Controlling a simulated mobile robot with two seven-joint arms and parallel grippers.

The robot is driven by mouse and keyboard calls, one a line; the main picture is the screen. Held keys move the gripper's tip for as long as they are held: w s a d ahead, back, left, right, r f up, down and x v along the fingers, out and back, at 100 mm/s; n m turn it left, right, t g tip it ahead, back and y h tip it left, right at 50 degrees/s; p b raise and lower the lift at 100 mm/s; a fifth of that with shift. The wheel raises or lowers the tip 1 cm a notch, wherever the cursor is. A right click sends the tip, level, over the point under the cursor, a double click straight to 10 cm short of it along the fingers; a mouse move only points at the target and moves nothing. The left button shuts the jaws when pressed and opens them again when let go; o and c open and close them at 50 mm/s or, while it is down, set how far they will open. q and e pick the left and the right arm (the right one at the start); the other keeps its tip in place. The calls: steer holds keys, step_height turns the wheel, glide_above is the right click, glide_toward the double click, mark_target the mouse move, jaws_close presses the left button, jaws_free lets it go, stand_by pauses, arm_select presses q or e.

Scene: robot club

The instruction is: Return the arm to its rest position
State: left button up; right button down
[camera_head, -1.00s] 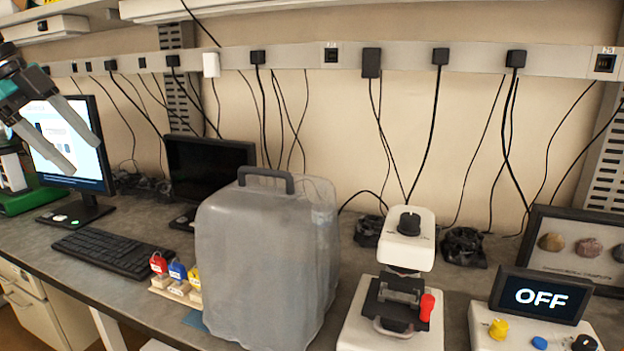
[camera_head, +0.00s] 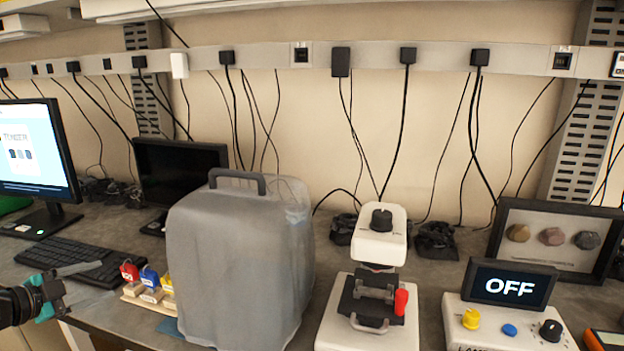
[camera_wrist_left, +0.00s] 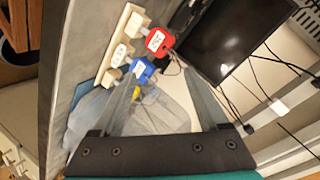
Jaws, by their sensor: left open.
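My left gripper (camera_head: 88,277) is at the lower left of the head view, in front of the keyboard at the bench's front edge. Its two grey fingers are spread apart with nothing between them. In the left wrist view the open fingers (camera_wrist_left: 158,92) point toward the red, blue and yellow padlocks, which stand beyond the tips. My right gripper is in neither view.
A covered case (camera_head: 240,265) with a handle stands right of the padlock stand (camera_head: 135,292). A keyboard (camera_head: 70,262), monitors (camera_head: 180,172), a white device with a red knob (camera_head: 335,325) and a box reading OFF (camera_head: 510,288) fill the bench (camera_head: 95,225).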

arm_select(q)
steer(key=s+a+f+n+g+y, duration=0.2)
steer(key=s+a+f+n+y, duration=0.5)
steer(key=s+a+f, duration=0.95)
steer(key=s+a+f+g+y, duration=0.2)
steer(key=s+a+f+g, duration=0.15)
steer(key=s, duration=0.65)
steer(key=s+a+f+n+g+y, duration=0.1)
steer(key=s+a+f+g+y, duration=0.2)
steer(key=s, duration=0.7)
steer(key=s+a+f+g+y, duration=0.1)
steer(key=s+a+g+y, duration=0.2)
steer(key=s, duration=0.8)
steer(key=s+d+f+n+h, duration=0.1)
steer(key=s+d+f+h, duration=0.15)
steer(key=d+f, duration=0.75)
steer(key=s+d+f+n+h, duration=0.1)
steer(key=s+d+f+h, duration=0.15)
steer(key=d+f, duration=0.7)
steer(key=d+f+h, duration=0.2)
steer(key=d+f, duration=0.1)
steer(key=d, duration=1.4)
steer(key=s+d+f+n+h, duration=0.1)
steer(key=d+f+h, duration=0.2)
steer(key=d, duration=1.4)
steer(key=shift+s+d+f+n+g, duration=0.15)
steer(key=shift+s+f+n+g, duration=0.1)
steer(key=shift+n+g, duration=0.1)
